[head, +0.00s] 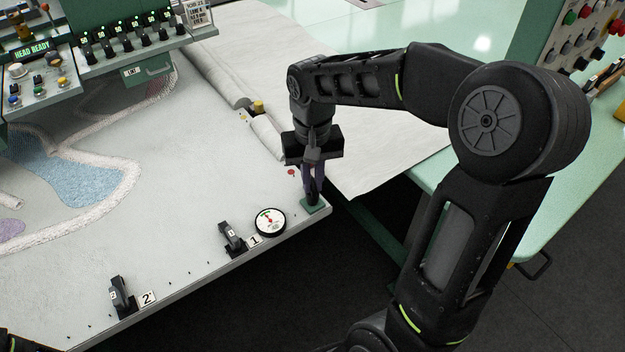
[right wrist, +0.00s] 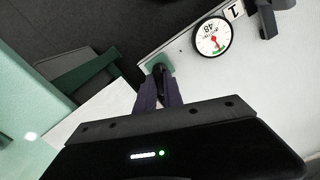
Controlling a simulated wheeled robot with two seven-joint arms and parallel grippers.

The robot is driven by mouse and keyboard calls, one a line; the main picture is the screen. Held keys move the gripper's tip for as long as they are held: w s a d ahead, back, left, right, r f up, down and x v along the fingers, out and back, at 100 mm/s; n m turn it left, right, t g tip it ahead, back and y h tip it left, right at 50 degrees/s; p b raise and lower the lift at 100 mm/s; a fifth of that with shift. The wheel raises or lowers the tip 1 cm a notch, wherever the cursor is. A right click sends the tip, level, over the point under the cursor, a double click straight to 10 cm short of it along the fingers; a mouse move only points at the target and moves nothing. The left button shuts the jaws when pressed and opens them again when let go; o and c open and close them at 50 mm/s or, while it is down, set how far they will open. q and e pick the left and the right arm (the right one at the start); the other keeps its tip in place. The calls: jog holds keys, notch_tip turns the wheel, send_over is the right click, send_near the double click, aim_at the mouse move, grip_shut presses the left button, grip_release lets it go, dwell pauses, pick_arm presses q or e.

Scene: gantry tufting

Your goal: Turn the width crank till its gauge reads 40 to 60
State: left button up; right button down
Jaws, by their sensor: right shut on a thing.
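My right gripper (head: 312,192) points down at the near right corner of the white bed, shut on the dark knob of the width crank. The crank's green base plate (head: 315,207) shows under the fingers. In the right wrist view, the fingers (right wrist: 160,72) close around the dark crank knob, beside the green plate (right wrist: 157,62); the fingers hide much of the crank. The round width gauge (head: 270,221) lies just left of the crank. In the right wrist view the gauge (right wrist: 212,37) has a red needle and digits that look like 48, seen turned over. My left gripper is not in view.
A black clamp (head: 231,238) with a tag 1 and another clamp (head: 121,297) with a tag 2 stand along the bed's front edge. A white roll (head: 266,137) lies behind the gripper. A control console (head: 110,40) stands at the back left.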

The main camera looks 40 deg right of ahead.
aim_at(312, 183)
jog(key=shift+m, duration=0.5)
jog(key=c, duration=1.5)
grip_release()
jog(key=shift+o, duration=0.2)
notch_tip(312, 183, up, 8)
jog(key=shift+f, duration=0.1)
